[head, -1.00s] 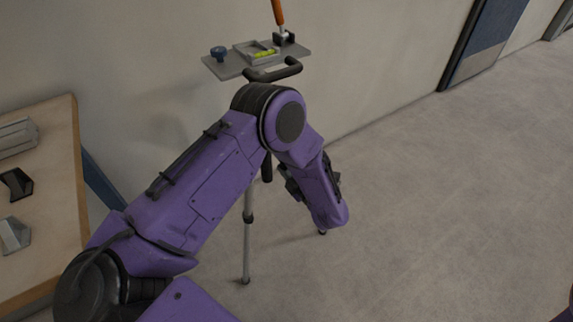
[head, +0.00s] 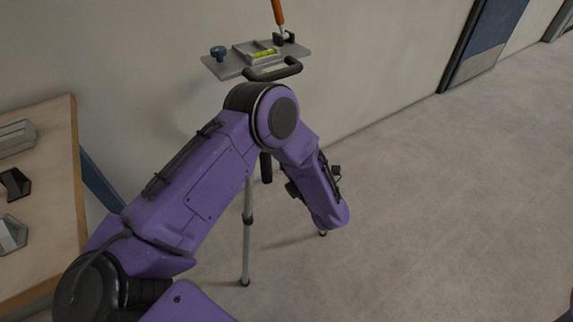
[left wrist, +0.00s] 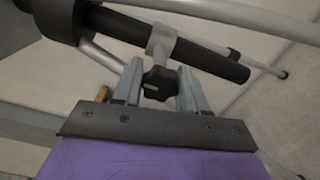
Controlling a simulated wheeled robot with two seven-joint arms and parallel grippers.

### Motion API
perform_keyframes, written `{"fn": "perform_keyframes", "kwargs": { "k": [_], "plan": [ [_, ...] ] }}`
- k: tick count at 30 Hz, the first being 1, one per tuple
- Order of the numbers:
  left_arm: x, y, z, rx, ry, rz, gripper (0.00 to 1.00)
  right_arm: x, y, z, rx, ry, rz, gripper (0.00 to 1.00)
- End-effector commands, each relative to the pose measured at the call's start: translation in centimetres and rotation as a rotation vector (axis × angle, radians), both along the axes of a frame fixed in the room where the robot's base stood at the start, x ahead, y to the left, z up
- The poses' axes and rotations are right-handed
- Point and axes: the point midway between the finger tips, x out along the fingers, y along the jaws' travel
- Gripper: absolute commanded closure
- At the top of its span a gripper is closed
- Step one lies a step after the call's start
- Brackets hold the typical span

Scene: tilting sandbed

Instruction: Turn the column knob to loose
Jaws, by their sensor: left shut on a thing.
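The black column knob (left wrist: 159,85) shows in the left wrist view, below a grey clamp collar (left wrist: 163,42) on the dark column (left wrist: 213,61). My left gripper (left wrist: 160,76) has one finger on each side of the knob and is shut on it. In the head view my purple left arm hides the gripper, the knob and most of the column. The top plate (head: 225,68) of the stand carries a blue knob (head: 218,53), a yellow-green level vial (head: 265,53) and a black handle (head: 273,73). I cannot read the knob's setting. My right gripper is out of view.
A wooden table (head: 50,245) with several grey and black parts stands at the left. A tripod leg (head: 247,235) reaches the floor behind my arm. The wall (head: 370,60) is behind the stand. The floor (head: 440,210) at the right is clear.

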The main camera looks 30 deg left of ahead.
Motion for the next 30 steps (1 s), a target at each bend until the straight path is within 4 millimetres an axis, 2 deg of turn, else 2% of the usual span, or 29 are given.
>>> {"fn": "perform_keyframes", "kwargs": {
  "k": [6, 7, 9, 17, 20, 30],
  "plan": [
    [0.0, -0.1, -0.1, -0.002, 0.001, -0.001, 0.88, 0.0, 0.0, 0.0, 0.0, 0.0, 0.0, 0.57],
    [0.0, -0.1, -0.1, -0.002, 0.001, -0.001, 0.51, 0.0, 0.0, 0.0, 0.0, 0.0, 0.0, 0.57],
    [0.0, -0.1, 0.0, -0.001, 0.0, -0.001, 0.35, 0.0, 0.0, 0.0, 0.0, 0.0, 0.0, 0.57],
    [0.0, -0.1, 0.0, 0.0, 0.001, -0.001, 0.35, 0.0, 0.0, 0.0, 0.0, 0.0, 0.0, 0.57],
    [-0.3, -0.9, 0.0, 0.001, 0.0, -0.003, 0.35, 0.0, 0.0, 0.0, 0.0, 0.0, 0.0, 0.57],
    [-3.2, -8.0, 0.0, 0.0, 0.001, -0.005, 0.35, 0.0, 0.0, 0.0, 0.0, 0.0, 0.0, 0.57]
  ]
}}
